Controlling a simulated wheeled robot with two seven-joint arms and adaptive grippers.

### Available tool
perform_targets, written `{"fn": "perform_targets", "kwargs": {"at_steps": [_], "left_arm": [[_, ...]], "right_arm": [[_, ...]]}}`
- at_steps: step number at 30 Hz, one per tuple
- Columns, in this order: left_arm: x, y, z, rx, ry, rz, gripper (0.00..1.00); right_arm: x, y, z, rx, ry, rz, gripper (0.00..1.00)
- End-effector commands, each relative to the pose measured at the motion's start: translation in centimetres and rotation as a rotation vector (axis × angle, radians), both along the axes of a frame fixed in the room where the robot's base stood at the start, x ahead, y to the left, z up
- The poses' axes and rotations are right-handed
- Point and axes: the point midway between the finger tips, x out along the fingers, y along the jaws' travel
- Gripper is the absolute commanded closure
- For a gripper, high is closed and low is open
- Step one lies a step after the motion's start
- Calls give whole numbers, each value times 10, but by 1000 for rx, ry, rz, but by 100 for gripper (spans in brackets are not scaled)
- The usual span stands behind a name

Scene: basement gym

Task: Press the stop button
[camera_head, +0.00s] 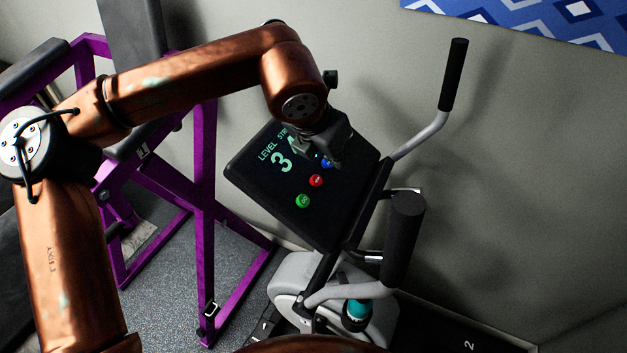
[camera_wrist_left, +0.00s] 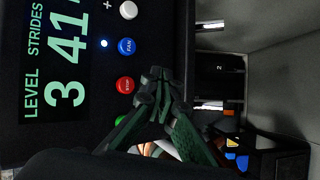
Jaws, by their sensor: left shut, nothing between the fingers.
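The stop button is the red round button (camera_head: 316,180) on the black console (camera_head: 340,215) of an exercise machine, between a blue and a green button. In the wrist view the red button (camera_wrist_left: 125,86) shows its label, to the left of my fingertips. My left gripper (camera_head: 332,160) is shut and empty, over the upper part of the console by the blue button. In the wrist view its closed fingertips (camera_wrist_left: 157,75) are just right of the red button; I cannot tell whether they touch the panel. My right gripper is not in view.
The blue fan button (camera_wrist_left: 127,46), a white button (camera_wrist_left: 128,10) and the green button (camera_head: 302,201) sit close by. Grey handlebars with black grips (camera_head: 454,75) rise right of the console. A purple frame (camera_head: 203,200) stands left. A teal bottle (camera_head: 357,309) is below.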

Motion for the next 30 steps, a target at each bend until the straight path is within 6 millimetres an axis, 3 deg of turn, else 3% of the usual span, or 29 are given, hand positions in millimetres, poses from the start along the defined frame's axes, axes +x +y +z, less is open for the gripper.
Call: {"fn": "perform_targets", "kwargs": {"at_steps": [4,12,20,30], "left_arm": [[5,10,-22,0,0,1,100],[10,25,-45,0,1,1,100],[11,28,-48,1,1,1,100],[11,29,-48,2,0,2,100]], "right_arm": [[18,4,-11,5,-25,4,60],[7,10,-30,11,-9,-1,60],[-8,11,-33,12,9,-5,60],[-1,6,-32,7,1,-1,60]]}}
